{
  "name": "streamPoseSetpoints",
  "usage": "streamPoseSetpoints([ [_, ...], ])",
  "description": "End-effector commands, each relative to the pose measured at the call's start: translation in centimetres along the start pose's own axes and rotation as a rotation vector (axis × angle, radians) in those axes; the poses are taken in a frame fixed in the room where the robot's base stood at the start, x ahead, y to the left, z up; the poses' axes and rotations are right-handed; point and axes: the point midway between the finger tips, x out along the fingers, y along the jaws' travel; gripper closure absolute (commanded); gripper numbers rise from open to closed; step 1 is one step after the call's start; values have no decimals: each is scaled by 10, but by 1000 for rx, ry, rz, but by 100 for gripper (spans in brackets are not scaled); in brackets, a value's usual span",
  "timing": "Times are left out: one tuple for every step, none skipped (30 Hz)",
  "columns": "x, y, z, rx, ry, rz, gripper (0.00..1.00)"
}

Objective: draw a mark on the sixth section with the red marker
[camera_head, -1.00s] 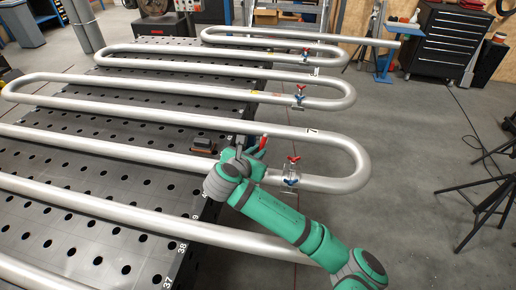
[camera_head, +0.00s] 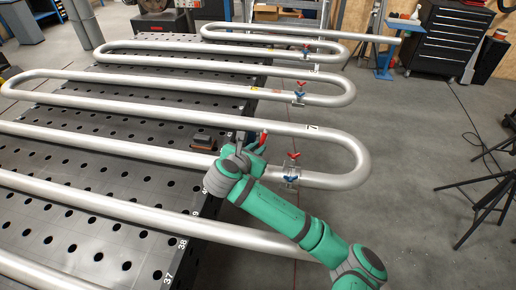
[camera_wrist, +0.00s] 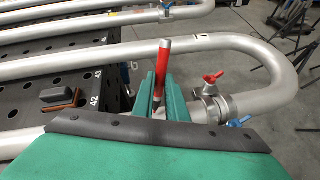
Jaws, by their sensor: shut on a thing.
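A serpentine coil of grey metal pipe lies across the perforated table, its straight runs joined by U-bends. My gripper (camera_head: 250,143) is shut on the red marker (camera_head: 263,139), beside the front pipe run leading to the red-and-blue valve (camera_head: 292,170). In the wrist view the marker (camera_wrist: 163,65) stands nearly upright between the green fingers (camera_wrist: 161,90), left of the valve (camera_wrist: 211,98). The marker's lower tip and any contact with pipe are unclear.
The table (camera_head: 60,235) has edge numbers such as 37 and 38. A dark block with an orange part (camera_head: 203,142) lies on it near my gripper. More valves (camera_head: 299,95) sit on farther runs. A black tripod (camera_head: 485,200) stands right; open floor lies between.

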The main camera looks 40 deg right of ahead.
Motion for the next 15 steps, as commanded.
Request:
streamPoseSetpoints([
  [0, 0, 0, 0, 0, 0, 100],
  [0, 0, 0, 0, 0, 0, 100],
  [0, 0, 0, 0, 0, 0, 100],
  [0, 0, 0, 0, 0, 0, 100],
  [0, 0, -1, 0, 0, 0, 100],
  [1, 0, -1, 0, 0, 0, 100],
  [1, 0, -1, 0, 0, 0, 100],
  [1, 0, -2, 0, 0, 0, 100],
  [1, 0, -2, 0, 0, 0, 100],
  [1, -1, -2, 0, 0, 0, 100],
  [1, -1, -2, 0, 0, -1, 100],
  [2, -1, -3, 0, 0, -1, 100],
  [2, -1, -3, 0, 0, -1, 100],
  [2, -1, -3, 0, 0, -1, 100],
  [2, -1, -4, 0, 0, -1, 100],
])
